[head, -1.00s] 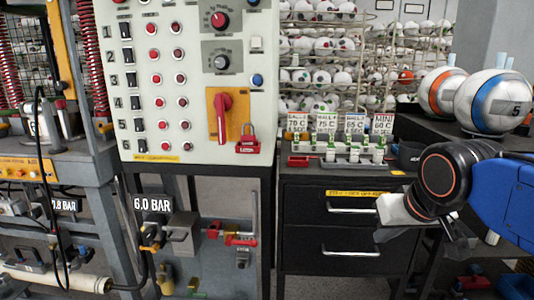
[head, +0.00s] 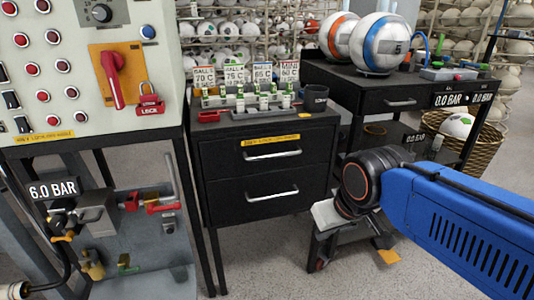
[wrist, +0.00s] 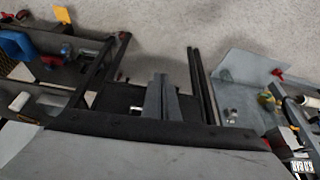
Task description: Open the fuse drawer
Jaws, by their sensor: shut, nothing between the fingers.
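A black two-drawer cabinet (head: 203,170) stands left of centre in the head view. Its upper drawer (head: 230,165) has a yellow label (head: 271,140), too small to read fully, and a silver bar handle (head: 273,155). The lower drawer (head: 235,207) has a similar handle (head: 272,196). Both drawers look shut. My gripper is to the right of the cabinet, apart from both handles, and largely hidden behind my wrist in the head view. In the wrist view my gripper (wrist: 161,80) shows its grey fingers together and empty.
Fuses and temperature tags (head: 247,74) stand on the cabinet top beside a dark cup (head: 315,97). A control panel (head: 150,70) with a red lever is at left. A black table (head: 370,87) with balls stands behind right. Pale floor (head: 255,262) is open before the cabinet.

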